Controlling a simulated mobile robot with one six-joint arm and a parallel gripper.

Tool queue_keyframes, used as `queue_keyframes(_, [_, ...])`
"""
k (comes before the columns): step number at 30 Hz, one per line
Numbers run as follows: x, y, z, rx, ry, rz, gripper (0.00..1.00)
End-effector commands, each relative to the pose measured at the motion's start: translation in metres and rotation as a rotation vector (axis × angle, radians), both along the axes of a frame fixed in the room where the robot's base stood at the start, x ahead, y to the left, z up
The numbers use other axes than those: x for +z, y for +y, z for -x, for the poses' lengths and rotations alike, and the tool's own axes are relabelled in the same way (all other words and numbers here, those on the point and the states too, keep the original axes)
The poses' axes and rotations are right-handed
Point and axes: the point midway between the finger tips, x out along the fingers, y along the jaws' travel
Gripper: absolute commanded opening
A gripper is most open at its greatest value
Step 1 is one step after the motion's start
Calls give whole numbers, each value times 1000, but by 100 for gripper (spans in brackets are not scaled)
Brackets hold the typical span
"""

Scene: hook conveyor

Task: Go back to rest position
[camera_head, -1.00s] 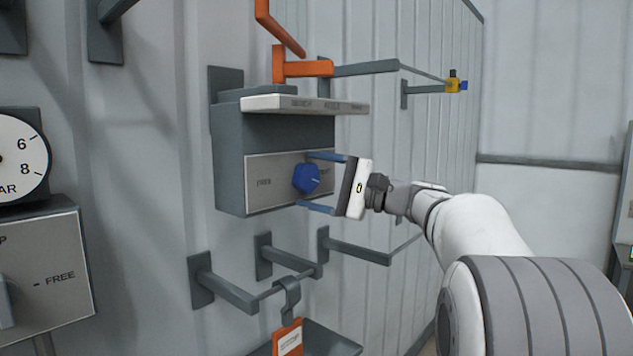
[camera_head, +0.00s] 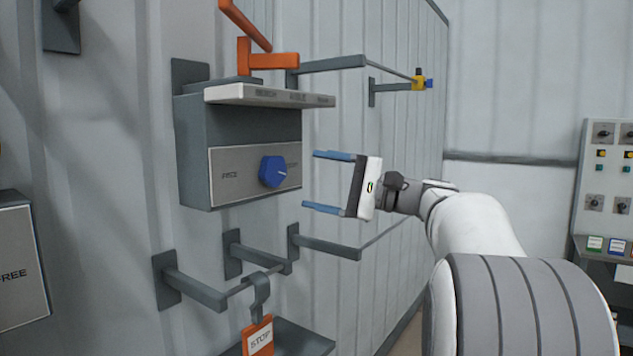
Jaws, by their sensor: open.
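My gripper (camera_head: 328,181) is open, with its two blue fingers (camera_head: 323,209) pointing left and nothing between them. It is in the middle of the head view, to the right of the grey switch box (camera_head: 190,150) and apart from it. The blue knob (camera_head: 271,172) sits on the box's light front plate (camera_head: 232,187), clear of the fingers. My white and grey arm reaches in from the lower right.
An orange bracket (camera_head: 268,61) and a rail (camera_head: 331,65) are above the box. Below it are grey brackets (camera_head: 205,291) and a hook (camera_head: 259,290) with an orange STOP tag (camera_head: 258,339). A control panel (camera_head: 607,170) stands far right. Space right of the gripper fingers is filled by my arm.

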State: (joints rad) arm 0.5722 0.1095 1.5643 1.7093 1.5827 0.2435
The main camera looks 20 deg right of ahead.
Motion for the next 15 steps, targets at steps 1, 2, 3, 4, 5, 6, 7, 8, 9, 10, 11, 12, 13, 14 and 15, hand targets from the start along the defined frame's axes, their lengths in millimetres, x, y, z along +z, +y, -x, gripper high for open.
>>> queue_keyframes(1, [0,0,0,0,0,0,78])
queue_keyframes(2, [0,0,0,0,0,0,78])
queue_keyframes(3, [0,0,0,0,0,0,78])
queue_keyframes(4, [0,0,0,0,0,0,78])
queue_keyframes(5, [0,0,0,0,0,0,78])
queue_keyframes(6, [0,0,0,0,0,0,78])
queue_keyframes(7, [0,1,0,0,0,1,78])
queue_keyframes(8, [-1,2,0,1,3,4,78])
queue_keyframes(9, [-4,5,0,1,11,14,78])
queue_keyframes(10, [-8,9,1,3,20,26,78])
queue_keyframes(11, [-14,15,2,4,35,46,78])
queue_keyframes(12, [-24,25,5,8,60,81,78])
queue_keyframes(13, [-35,33,7,10,83,116,78])
queue_keyframes(14, [-47,44,11,16,108,158,78])
queue_keyframes(15, [-66,58,18,22,145,225,78])
